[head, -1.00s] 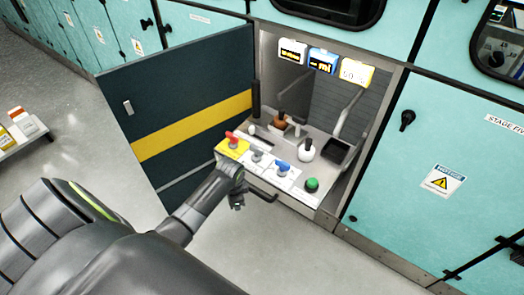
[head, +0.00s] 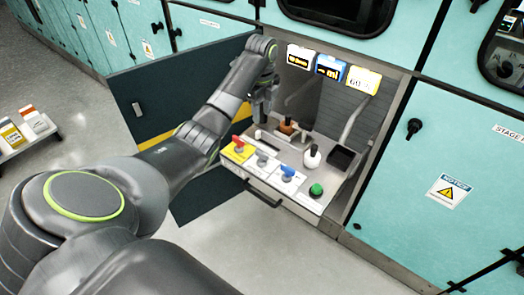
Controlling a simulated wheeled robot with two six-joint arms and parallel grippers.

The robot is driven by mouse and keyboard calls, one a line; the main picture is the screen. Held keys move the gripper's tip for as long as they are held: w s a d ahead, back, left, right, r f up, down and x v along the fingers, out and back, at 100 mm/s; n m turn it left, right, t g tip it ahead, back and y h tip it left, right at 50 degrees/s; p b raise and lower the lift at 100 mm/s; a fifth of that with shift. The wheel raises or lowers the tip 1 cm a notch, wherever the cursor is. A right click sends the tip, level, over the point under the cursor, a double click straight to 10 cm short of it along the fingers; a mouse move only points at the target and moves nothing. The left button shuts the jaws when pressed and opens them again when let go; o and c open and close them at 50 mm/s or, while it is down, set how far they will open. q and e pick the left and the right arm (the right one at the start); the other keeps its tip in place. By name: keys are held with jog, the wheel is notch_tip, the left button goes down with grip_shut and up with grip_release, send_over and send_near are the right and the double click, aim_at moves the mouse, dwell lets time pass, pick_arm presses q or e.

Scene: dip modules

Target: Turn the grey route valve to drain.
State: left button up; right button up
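The grey route valve (head: 262,160) is a small grey knob on a pale plate at the front of the open cabinet's shelf. It stands between a red-handled valve (head: 238,146) on a yellow plate and a blue-handled valve (head: 288,172). My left gripper (head: 262,116) points down above the back left of the shelf, behind and above the grey valve and apart from it. Its fingers are small and dark here, so I cannot tell whether they are open. The grey valve's exact handle direction and its plate lettering are too small to read. My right gripper is not in view.
A green button (head: 316,190) sits right of the valves. Behind are a white, black-topped bottle (head: 312,157), a brown object (head: 287,128) and a black tray (head: 342,158). Lit displays (head: 331,67) hang above. The open dark door (head: 125,88) stands left, behind my arm.

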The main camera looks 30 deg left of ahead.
pick_arm(q)
jog(key=b, duration=0.5)
send_near(262, 152)
notch_tip(262, 152, down, 9)
jog(key=shift+f, duration=0.1)
grip_shut()
